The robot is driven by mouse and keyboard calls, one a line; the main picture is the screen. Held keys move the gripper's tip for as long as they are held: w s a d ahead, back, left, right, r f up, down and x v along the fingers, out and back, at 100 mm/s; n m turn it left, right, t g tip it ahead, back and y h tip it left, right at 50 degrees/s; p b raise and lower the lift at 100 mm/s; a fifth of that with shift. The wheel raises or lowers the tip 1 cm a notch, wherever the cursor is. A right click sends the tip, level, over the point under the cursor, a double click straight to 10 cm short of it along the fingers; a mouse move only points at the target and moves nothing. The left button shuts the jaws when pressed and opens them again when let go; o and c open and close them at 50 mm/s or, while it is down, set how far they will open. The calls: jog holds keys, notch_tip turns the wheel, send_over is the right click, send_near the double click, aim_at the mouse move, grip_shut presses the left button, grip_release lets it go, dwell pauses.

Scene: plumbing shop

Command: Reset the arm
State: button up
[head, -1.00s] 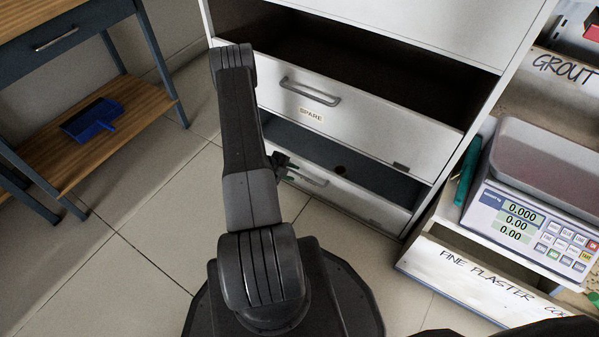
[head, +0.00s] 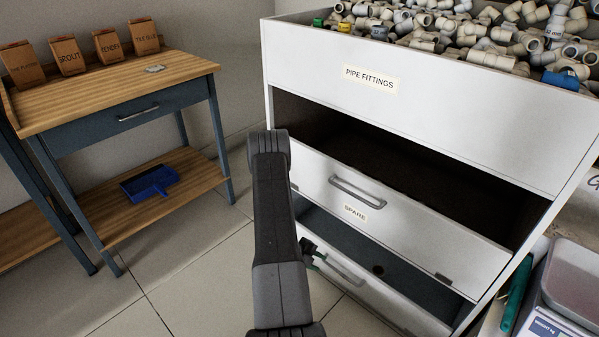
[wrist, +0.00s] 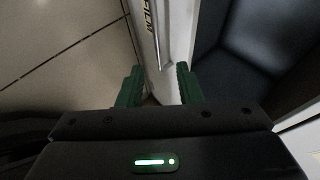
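My arm (head: 278,220) reaches down and forward over the floor. My gripper (head: 313,256) is partly hidden behind it, at the left end of the lowest drawer (head: 375,296). In the wrist view my gripper (wrist: 158,88) has its two green fingers apart. The white drawer front (wrist: 172,50), with lettering partly readable as "FILM", runs between and beyond the fingers. I cannot tell whether either finger touches it. The dark inside of the drawer is on the right in that view.
The SPARE drawer (head: 405,215) stands open above the lowest one, also open. The PIPE FITTINGS bin (head: 440,105) tops the cabinet. A wooden workbench (head: 110,95) with several bags stands left; a blue dustpan (head: 150,182) lies on its shelf. A scale (head: 565,300) is at right. Floor between is clear.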

aim_at(339, 272)
jog(key=b+x, duration=0.4)
jog(key=x, duration=0.9)
jog(key=shift+s+a, duration=0.1)
jog(key=shift+s, duration=0.05)
jog(key=shift+s+a, duration=0.1)
jog(key=shift+a, duration=0.05)
